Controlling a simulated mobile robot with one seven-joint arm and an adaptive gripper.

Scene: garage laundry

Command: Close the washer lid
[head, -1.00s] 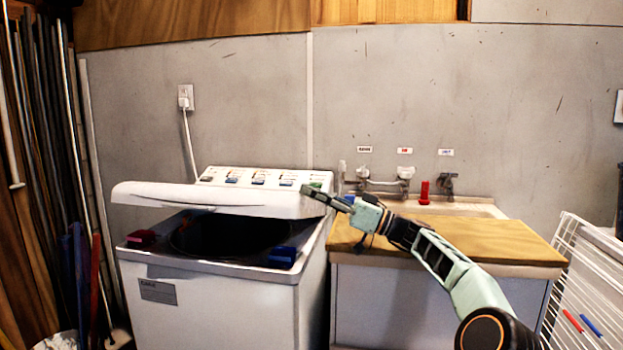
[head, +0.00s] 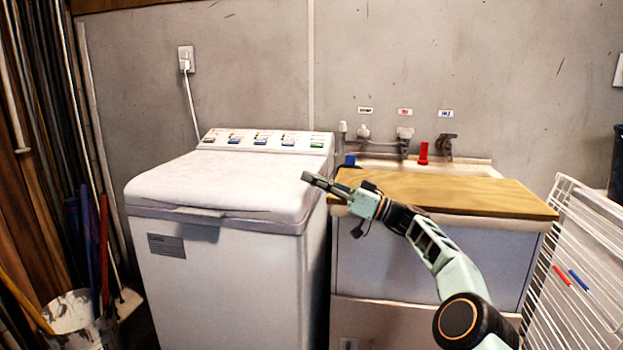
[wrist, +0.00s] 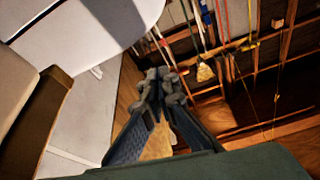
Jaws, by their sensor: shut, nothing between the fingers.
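The white washer (head: 225,270) stands left of centre in the head view. Its lid (head: 225,188) lies flat across the top, and the dark drum opening is hidden under it. The control panel (head: 265,140) with several coloured buttons runs along the back. My gripper (head: 306,177) is shut and empty, at the right edge of the lid; I cannot tell whether it touches the lid. In the wrist view my gripper's closed fingers (wrist: 158,85) point past the white washer surface (wrist: 85,35) towards the wall side with poles.
A cabinet with a wooden top (head: 450,192) stands right of the washer, with a sink, taps and a red item (head: 423,153) behind. A white wire rack (head: 575,270) is at the right. A bucket (head: 75,315) and several poles stand at the left.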

